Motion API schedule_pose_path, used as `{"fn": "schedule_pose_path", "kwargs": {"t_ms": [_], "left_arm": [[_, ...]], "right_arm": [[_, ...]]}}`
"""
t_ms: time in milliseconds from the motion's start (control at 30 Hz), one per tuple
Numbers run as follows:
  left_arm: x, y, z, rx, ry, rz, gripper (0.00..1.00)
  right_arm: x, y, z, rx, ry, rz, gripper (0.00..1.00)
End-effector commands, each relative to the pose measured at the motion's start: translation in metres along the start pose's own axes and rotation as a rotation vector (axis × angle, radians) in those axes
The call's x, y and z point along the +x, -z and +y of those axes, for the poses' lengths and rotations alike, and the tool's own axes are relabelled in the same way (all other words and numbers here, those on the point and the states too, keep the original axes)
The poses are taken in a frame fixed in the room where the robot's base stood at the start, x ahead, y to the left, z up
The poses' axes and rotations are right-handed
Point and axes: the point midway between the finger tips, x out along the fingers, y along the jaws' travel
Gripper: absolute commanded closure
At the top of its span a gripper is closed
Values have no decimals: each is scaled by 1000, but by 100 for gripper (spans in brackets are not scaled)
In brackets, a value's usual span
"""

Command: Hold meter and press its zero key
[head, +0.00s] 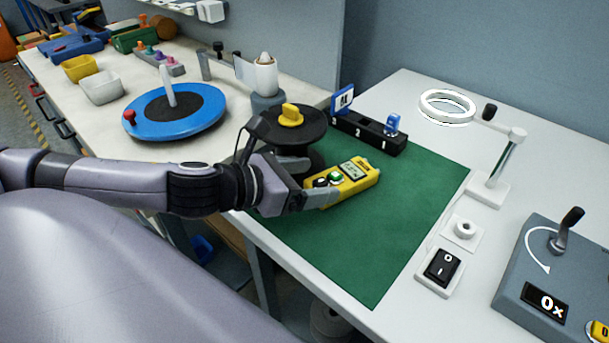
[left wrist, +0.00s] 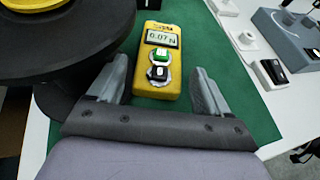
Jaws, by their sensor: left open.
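The yellow meter (head: 357,177) lies on the green mat (head: 395,215), its display and keys facing up. In the left wrist view the meter (left wrist: 147,88) shows a display reading about 0.07 N, a green key (left wrist: 161,55) and a black key marked 0 (left wrist: 160,73). My left gripper (head: 318,193) is at the meter's near end. In the left wrist view the left gripper (left wrist: 158,88) is open, one finger on each side of the meter's lower end, with gaps visible. My right gripper is not in view.
A black pulley wheel with a yellow knob (head: 291,115) stands just behind my left gripper. A black numbered block (head: 367,132) holds a blue piece behind the meter. A rocker switch (head: 441,267) and a grey crank box (head: 560,275) are at right. The mat's front is clear.

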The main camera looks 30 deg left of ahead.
Motion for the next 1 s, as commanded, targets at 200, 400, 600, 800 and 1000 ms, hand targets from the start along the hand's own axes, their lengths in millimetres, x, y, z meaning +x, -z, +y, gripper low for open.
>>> {"fn": "schedule_pose_path", "kwargs": {"t_ms": [200, 400, 600, 800, 1000], "left_arm": [[26, -2, -1, -2, 2, -3, 21], [45, -1, -1, 0, 2, -1, 21], [52, 0, -1, 1, 2, 0, 21], [53, 0, -1, 2, 3, 0, 21], [52, 0, -1, 2, 2, 0, 67]], "right_arm": [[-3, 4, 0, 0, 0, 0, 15], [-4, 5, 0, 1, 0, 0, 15], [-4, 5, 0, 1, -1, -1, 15], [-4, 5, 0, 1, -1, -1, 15], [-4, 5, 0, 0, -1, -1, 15]]}}
